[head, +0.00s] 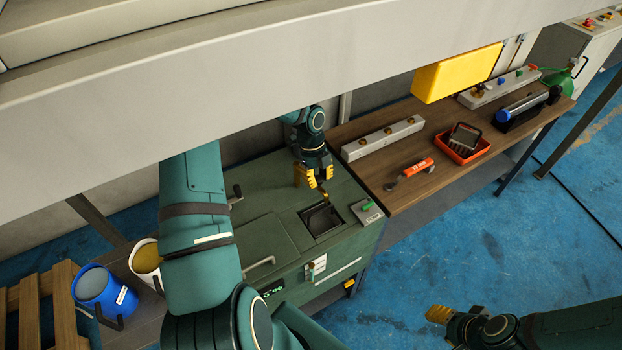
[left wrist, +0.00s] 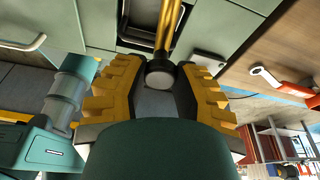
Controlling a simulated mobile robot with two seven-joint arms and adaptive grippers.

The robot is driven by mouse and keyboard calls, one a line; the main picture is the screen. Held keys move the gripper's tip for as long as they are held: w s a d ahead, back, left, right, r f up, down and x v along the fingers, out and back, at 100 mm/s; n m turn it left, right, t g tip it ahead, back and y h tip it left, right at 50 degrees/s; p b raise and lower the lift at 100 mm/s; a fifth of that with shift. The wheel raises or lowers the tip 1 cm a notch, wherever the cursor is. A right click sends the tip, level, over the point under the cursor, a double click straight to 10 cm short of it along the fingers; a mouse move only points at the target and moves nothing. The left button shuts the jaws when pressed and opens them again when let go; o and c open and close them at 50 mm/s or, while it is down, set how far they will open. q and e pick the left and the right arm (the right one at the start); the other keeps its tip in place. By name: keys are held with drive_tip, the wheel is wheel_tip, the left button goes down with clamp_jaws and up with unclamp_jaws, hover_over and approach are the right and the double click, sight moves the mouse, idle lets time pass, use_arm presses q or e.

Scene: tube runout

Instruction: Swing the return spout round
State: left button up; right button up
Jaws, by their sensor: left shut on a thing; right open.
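The return spout (head: 323,194) is a thin brass pipe beside a dark square opening (head: 322,221) in the green machine's top. In the left wrist view the brass spout (left wrist: 169,28) runs up from a round grey end (left wrist: 160,78). My left gripper (head: 314,181) is over the machine top, its yellow fingers closed around the spout's grey end; it also shows in the left wrist view (left wrist: 158,88). The fingers partly hide the spout in the head view. My right gripper (head: 438,314) is open and empty, low over the blue floor, far from the spout.
A small panel with a green button (head: 366,210) sits right of the opening. A wooden bench (head: 400,150) holds an orange-handled tool (head: 410,172) and a red tray (head: 462,153). Blue (head: 100,288) and white (head: 147,260) buckets stand left. A large pale beam (head: 200,85) crosses above.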

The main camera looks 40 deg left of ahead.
use_arm(q)
drive_tip(key=shift+s+m, duration=0.4)
drive_tip(key=o, duration=0.5)
drive_tip(key=shift+s+a, duration=0.1)
drive_tip(key=shift+s, duration=0.05)
drive_tip(key=o, duration=0.5)
drive_tip(key=shift+c, duration=0.2)
drive_tip(key=shift+r, duration=0.1)
wheel_tip(320, 180, up, 2)
drive_tip(key=shift+r+p, duration=0.1)
drive_tip(key=shift+p, duration=0.4)
drive_tip(key=shift+r, duration=2.3)
